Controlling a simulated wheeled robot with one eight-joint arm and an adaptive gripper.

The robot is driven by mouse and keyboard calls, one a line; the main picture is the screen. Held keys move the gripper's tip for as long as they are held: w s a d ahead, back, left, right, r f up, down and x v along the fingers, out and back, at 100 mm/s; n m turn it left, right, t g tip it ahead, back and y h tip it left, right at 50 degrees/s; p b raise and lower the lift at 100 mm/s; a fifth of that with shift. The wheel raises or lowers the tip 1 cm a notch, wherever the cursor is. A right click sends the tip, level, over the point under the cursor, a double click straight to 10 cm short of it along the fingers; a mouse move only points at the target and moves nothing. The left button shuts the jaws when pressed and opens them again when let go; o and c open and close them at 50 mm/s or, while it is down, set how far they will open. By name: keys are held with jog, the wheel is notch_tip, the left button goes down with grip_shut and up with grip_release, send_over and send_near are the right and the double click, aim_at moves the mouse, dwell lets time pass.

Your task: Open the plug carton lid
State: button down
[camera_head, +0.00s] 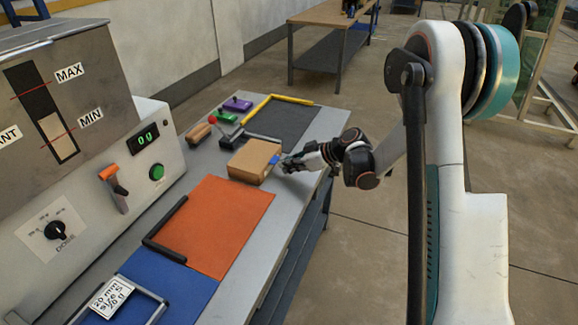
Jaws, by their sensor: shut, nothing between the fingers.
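The plug carton is a small brown cardboard box (253,160) on the grey bench, behind the orange mat. Its top looks closed. A small blue patch (275,160) shows at its right side, by the gripper. My gripper (284,164) is shut at the carton's right side, with its fingertips close to the blue patch. I cannot tell whether the fingertips touch the carton. My arm reaches in from the right.
An orange mat (220,225) and a blue mat (185,290) lie in front of the carton. A dark mat (285,122) with a yellow bracket (262,103) lies behind it. Small coloured items, including a purple one (238,104), stand at the back left. The grey machine (95,180) borders the bench's left.

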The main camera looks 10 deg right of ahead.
jog(key=shift+b+x, duration=0.45)
jog(key=shift+x, duration=0.45)
jog(key=shift+a+f+b, duration=0.4)
jog(key=shift+a, duration=0.05)
dwell(0.8)
jog(key=shift+w+a+r+p, duration=0.2)
jog(key=shift+r+p, duration=0.1)
jog(key=shift+r, duration=0.15)
dwell(0.3)
jog(key=shift+d+r, duration=0.1)
